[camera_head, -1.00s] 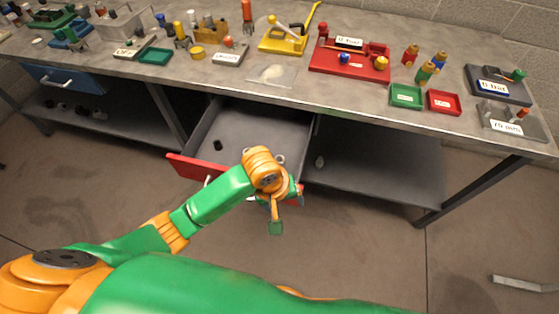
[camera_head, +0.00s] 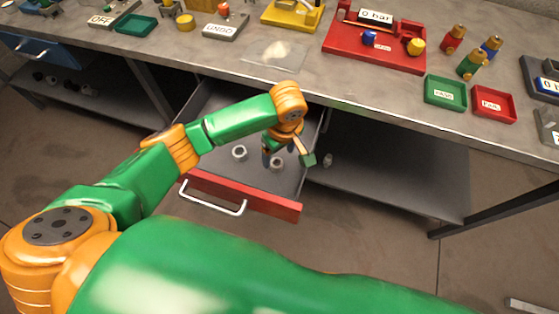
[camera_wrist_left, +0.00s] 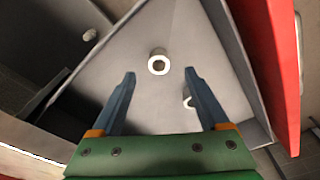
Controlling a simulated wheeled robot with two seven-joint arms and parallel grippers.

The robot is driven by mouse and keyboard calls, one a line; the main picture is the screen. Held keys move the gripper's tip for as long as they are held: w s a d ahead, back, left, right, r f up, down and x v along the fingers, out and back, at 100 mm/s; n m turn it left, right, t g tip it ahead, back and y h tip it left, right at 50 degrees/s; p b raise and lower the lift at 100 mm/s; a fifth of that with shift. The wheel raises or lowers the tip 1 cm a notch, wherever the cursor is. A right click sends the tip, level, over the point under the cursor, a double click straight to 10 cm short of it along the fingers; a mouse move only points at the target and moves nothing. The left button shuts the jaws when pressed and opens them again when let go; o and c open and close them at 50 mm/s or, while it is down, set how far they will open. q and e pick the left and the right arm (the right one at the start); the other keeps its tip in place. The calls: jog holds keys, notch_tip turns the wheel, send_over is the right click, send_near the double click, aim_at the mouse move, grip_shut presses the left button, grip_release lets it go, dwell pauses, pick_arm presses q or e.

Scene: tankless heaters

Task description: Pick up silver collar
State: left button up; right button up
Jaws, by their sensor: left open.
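Two silver collars show in the open drawer: one (camera_head: 239,152) on the left and one (camera_head: 276,165) close below my left gripper (camera_head: 286,155). In the left wrist view a ring-shaped collar (camera_wrist_left: 158,62) lies on the drawer floor, in line with the gap between the blue fingers of my left gripper (camera_wrist_left: 160,74). A second collar (camera_wrist_left: 187,99) is partly hidden behind the right finger. My left gripper is open and empty, apart from both collars, over the drawer. My right gripper does not show.
The drawer's red front (camera_head: 240,193) with its handle (camera_head: 213,202) is pulled out below the grey workbench (camera_head: 205,55). A lower shelf (camera_head: 390,185) lies to the right, with a small pale object (camera_head: 328,160) on it. The benchtop holds red, green and yellow fixtures.

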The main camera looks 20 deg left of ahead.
aim_at(277, 163)
pick_arm(q)
jog(key=f, duration=0.4)
jog(key=a+f, duration=0.1)
jog(key=f, duration=0.1)
jog(key=shift+w+f, duration=0.3)
jog(key=shift+w, duration=0.1)
jog(key=shift+d, duration=0.1)
grip_shut()
